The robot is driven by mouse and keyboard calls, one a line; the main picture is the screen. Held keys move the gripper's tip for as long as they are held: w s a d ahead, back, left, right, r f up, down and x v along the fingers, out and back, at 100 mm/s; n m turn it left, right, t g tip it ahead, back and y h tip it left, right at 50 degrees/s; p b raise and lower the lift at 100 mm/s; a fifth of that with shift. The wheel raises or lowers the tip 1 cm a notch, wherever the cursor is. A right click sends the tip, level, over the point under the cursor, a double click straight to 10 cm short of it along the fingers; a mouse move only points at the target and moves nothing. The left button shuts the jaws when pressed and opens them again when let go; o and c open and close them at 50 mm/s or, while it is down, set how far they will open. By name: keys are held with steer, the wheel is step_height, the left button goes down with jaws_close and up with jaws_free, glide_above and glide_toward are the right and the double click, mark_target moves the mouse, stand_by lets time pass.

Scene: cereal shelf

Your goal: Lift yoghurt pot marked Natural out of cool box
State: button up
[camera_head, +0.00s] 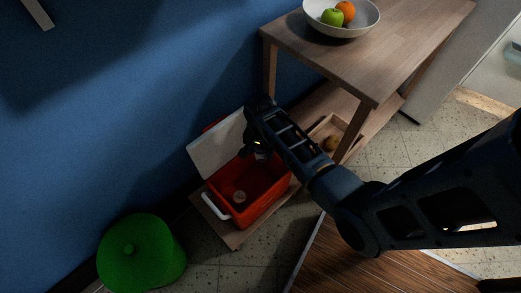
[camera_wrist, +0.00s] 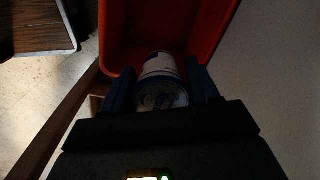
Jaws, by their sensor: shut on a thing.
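The red cool box (camera_head: 239,206) stands open on a low wooden board, with its white lid (camera_head: 214,147) tipped back toward the wall and a white handle at its front. My gripper (camera_wrist: 162,88) is shut on a white and dark-blue yoghurt pot (camera_wrist: 160,66) in the wrist view; its label is too dark to read. In the head view the held pot (camera_head: 262,155) shows just under my gripper, at the box's back part by the lid. The red box wall (camera_wrist: 121,40) surrounds the held pot's far side in the wrist view.
A wooden table (camera_head: 352,58) with a fruit bowl (camera_head: 341,27) stands to the right, close to my arm. A wooden tray (camera_head: 327,129) lies on its lower shelf. A green lidded bin (camera_head: 141,254) is at the lower left. The blue wall is behind.

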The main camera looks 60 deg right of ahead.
steer(key=shift+r, duration=0.5)
steer(key=shift+s+a+r+p, duration=0.1)
steer(key=shift+s+a+p, duration=0.15)
steer(key=shift+s+p, duration=0.6)
steer(key=s+a+p, duration=0.4)
steer(key=s+p, duration=0.4)
steer(key=s, duration=0.7)
steer(key=shift+s+a, duration=0.2)
steer(key=shift+s, duration=0.15)
